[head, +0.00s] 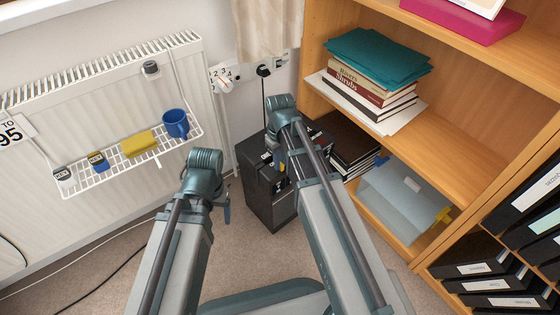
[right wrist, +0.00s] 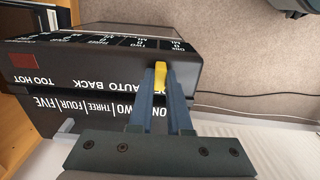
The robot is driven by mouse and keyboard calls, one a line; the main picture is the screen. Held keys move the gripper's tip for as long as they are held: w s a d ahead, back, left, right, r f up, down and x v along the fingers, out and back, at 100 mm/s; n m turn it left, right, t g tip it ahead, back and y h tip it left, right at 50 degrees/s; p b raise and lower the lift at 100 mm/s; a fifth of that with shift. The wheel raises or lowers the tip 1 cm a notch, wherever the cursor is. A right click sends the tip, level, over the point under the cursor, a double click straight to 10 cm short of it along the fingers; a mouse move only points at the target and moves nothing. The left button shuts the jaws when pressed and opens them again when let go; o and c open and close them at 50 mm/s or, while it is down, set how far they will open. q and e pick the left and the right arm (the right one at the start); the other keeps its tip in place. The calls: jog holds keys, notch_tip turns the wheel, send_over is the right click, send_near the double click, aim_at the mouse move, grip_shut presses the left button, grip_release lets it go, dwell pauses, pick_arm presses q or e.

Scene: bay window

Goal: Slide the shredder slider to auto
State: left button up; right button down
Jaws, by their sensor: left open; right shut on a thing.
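The shredder (head: 262,196) is a black box standing on the carpet against the wall, left of the bookcase. Its slider (right wrist: 160,73) is a small yellow knob on the top edge. My right gripper (right wrist: 161,88) is shut on the slider, with blue fingers on either side of it. The words AUTO and BACK (right wrist: 97,81) are printed to the left of the slider in the right wrist view; another word beside the fingers is partly hidden. In the head view my right arm covers part of the shredder. My left gripper (head: 226,208) is open and empty, left of the shredder.
A white radiator with a wire shelf (head: 130,165) stands at the left, holding a blue mug (head: 175,123) and a yellow sponge (head: 138,144). A wooden bookcase (head: 400,150) with books and folders stands close on the right. Cables lie on the carpet.

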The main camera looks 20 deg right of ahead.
jog(key=shift+d, duration=0.1)
jog(key=d, duration=0.1)
jog(key=w+d, duration=0.1)
jog(key=d, duration=0.1)
jog(key=w+d, duration=0.1)
jog(key=shift+w+d, duration=0.1)
jog(key=shift+d, duration=0.15)
jog(key=c, duration=0.8)
grip_release()
jog(key=shift+c, duration=0.2)
jog(key=shift+r, duration=0.1)
notch_tip(320, 180, up, 14)
jog(key=p, duration=1.4)
